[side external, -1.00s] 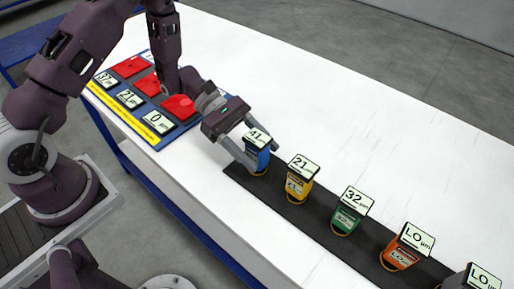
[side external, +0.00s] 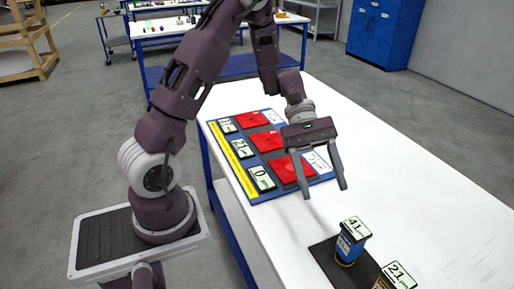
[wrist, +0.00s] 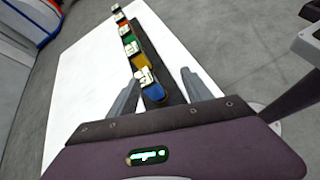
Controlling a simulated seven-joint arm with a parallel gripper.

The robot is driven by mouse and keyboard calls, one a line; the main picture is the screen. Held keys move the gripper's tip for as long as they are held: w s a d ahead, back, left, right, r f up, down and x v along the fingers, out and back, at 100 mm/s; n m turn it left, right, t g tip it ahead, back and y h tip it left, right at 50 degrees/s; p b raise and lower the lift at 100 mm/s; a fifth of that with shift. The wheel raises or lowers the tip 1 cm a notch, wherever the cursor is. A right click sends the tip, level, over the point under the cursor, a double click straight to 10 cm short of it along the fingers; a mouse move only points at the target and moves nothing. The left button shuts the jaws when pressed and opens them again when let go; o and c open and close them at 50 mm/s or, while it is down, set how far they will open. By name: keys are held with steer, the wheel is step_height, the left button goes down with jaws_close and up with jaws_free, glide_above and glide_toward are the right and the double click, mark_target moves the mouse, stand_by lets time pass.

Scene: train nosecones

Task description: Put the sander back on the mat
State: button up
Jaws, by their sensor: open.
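The blue sander (side external: 351,245), topped by a card reading 41, stands upright at the near end of the dark mat (side external: 326,257). In the wrist view the blue sander (wrist: 153,92) shows between and beyond my fingers, on the strip of mat (wrist: 172,80). My gripper (side external: 325,193) is open and empty, raised above the table and apart from the blue sander.
A yellow sander (side external: 383,284) with a card reading 21 stands beside the blue one. In the wrist view, green (wrist: 130,46) and other sanders line the mat. A blue board (side external: 222,150) with red panels (side external: 291,170) and number cards lies behind my gripper. The white table's right side is clear.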

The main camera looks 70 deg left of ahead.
steer(key=s+a+r+m+t+y, duration=0.1)
steer(key=s+r+m+t+y, duration=0.2)
steer(key=s+r+m+y, duration=0.2)
steer(key=s+a+r+m+t+y, duration=0.2)
steer(key=s+r+m+t+y, duration=0.2)
steer(key=s, duration=0.7)
step_height(320, 180, up, 3)
steer(key=m+y, duration=0.2)
steer(key=m, duration=0.2)
steer(key=shift+a+m, duration=0.25)
steer(key=shift+m, duration=0.15)
